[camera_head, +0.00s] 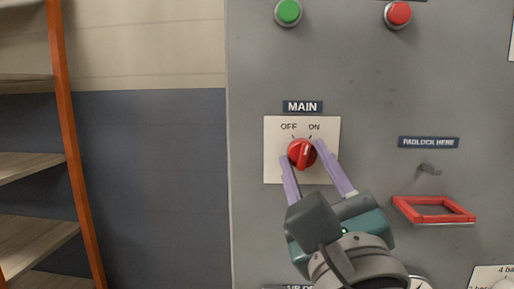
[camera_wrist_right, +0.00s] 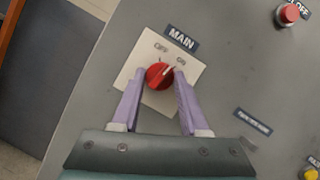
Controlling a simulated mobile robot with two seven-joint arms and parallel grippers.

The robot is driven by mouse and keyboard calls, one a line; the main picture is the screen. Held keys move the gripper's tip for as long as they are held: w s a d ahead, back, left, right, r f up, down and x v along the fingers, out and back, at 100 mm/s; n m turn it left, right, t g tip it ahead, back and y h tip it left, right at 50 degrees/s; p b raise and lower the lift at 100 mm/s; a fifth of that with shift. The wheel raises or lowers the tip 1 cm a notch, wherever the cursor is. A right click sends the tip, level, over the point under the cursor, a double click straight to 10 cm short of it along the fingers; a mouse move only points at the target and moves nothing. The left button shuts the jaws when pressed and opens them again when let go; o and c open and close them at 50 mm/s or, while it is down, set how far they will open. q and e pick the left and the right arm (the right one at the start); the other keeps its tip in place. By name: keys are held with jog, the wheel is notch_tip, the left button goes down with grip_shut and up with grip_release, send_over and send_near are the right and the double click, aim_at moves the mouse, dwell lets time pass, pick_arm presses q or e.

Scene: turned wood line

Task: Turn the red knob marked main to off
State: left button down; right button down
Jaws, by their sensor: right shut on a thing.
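The red knob (camera_head: 301,154) sits on a white plate (camera_head: 273,172) under the MAIN label (camera_head: 302,107) on the grey panel. Its white pointer line leans up and right, toward ON. My right gripper (camera_head: 304,152) has its two purple fingers on either side of the knob, shut on it. The right wrist view shows the knob (camera_wrist_right: 159,77) between the fingertips, with the pointer toward ON. My left gripper is not in view.
A green button (camera_head: 288,12) and a red button (camera_head: 398,14) are above on the panel. A red frame (camera_head: 434,210) sticks out at lower right, under a small grey peg (camera_head: 429,169). Shelves with an orange post (camera_head: 72,140) stand at the left.

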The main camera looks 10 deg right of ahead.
jog(key=n+y+p, duration=0.1)
jog(key=n+p, duration=0.1)
jog(key=n+y+p, duration=0.1)
jog(key=n, duration=0.1)
jog(key=n+g+y+p, duration=0.1)
jog(key=n+p, duration=0.1)
jog(key=n, duration=0.1)
jog(key=shift+d+r+p, duration=0.15)
jog(key=shift+r+p, duration=0.15)
jog(key=shift+r, duration=0.1)
jog(key=shift+f+n+g+y+p, duration=0.15)
jog(key=shift+n+g+y+p, duration=0.4)
jog(key=shift+n+p, duration=1.1)
jog(key=shift+c, duration=2.1)
grip_release()
jog(key=shift+s, duration=0.1)
jog(key=s+d+f+b, duration=0.1)
jog(key=s, duration=0.8)
jog(key=shift+s+f, duration=0.2)
jog(key=shift+s, duration=0.2)
